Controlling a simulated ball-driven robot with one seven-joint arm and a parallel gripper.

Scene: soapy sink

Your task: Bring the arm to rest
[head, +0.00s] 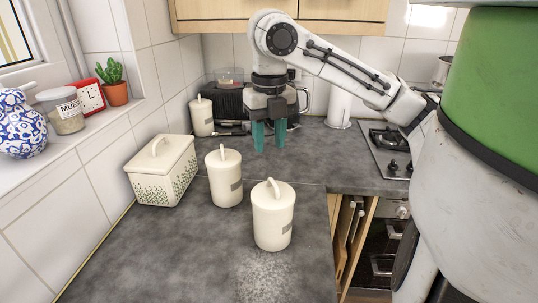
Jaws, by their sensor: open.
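My gripper (270,136) hangs at the end of my white arm (335,68), pointing down over the far part of the dark counter (160,255). Its two teal fingers are apart with nothing between them. It is above and behind two cream lidded canisters, a nearer one (273,218) and one to its left (224,180). It touches neither of them. The arm reaches in from the right, bent at a raised joint. The gripper partly hides a dark appliance (228,101) at the back.
A cream lidded box (160,172) stands at the left wall, and another canister (201,116) is farther back. A white roll (339,108) and a gas hob (388,150) are at the right. The sill holds a patterned vase (20,128), jar, clock and cactus.

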